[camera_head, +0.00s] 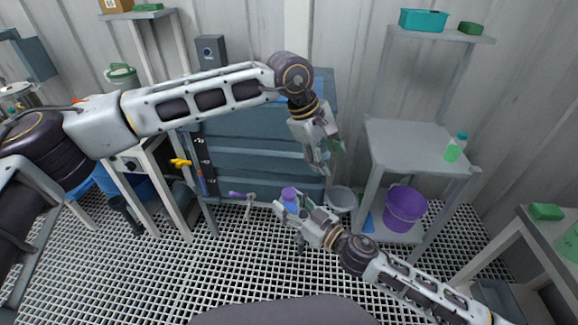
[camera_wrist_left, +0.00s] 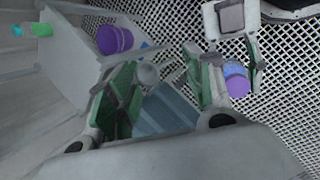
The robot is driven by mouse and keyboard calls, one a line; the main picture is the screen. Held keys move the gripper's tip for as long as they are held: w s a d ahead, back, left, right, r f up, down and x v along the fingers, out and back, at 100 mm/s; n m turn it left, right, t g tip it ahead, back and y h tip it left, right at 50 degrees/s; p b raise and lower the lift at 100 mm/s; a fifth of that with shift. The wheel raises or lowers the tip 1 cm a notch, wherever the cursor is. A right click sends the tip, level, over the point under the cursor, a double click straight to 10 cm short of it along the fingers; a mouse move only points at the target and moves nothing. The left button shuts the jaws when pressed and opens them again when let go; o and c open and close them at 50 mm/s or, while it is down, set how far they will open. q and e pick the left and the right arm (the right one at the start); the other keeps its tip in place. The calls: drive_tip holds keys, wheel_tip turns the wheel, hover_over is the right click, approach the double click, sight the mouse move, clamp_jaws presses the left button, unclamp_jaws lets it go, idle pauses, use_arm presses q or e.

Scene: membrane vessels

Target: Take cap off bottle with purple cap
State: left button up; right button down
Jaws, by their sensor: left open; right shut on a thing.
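The bottle (camera_head: 290,207) is small with a blue body, and its purple cap (camera_head: 288,194) is at the upper end. My right gripper (camera_head: 293,212) is shut on this bottle, low over the grated floor. In the left wrist view the purple cap (camera_wrist_left: 238,87) and blue body (camera_wrist_left: 234,70) show beside my own right-hand finger. My left gripper (camera_head: 328,160) is open and empty, above and to the right of the bottle, pointing down. Its green-padded fingers show wide apart in the left wrist view (camera_wrist_left: 160,85). The cap is on the bottle, clear of the left fingers.
A grey shelf unit (camera_head: 410,135) at right holds a green bottle with a teal cap (camera_head: 455,147); a purple bucket (camera_head: 404,207) is on its lower shelf. A blue-grey drawer cabinet (camera_head: 250,155) stands behind my arms. A light bucket (camera_head: 342,198) is right of the bottle.

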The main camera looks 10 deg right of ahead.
sight(289, 192)
use_arm(q)
drive_tip(key=a+m+y, duration=0.1)
drive_tip(key=a, duration=0.2)
drive_tip(key=a+f+m+y, duration=0.1)
drive_tip(key=a+m+y, duration=0.1)
drive_tip(key=a, duration=0.1)
drive_tip(key=a+f+m+y, duration=0.1)
drive_tip(key=a, duration=0.1)
drive_tip(key=shift+s+a+m+y, duration=0.25)
drive_tip(key=shift+a+m+y, duration=0.05)
drive_tip(key=shift+a+y, duration=0.1)
drive_tip(key=shift+a+m, duration=0.25)
drive_tip(key=shift+m, duration=0.05)
drive_tip(key=shift+s+m, duration=0.1)
drive_tip(key=shift+m, duration=0.4)
drive_tip(key=shift+f, duration=0.15)
drive_tip(key=shift+f, duration=3.9)
drive_tip(key=c, duration=1.1)
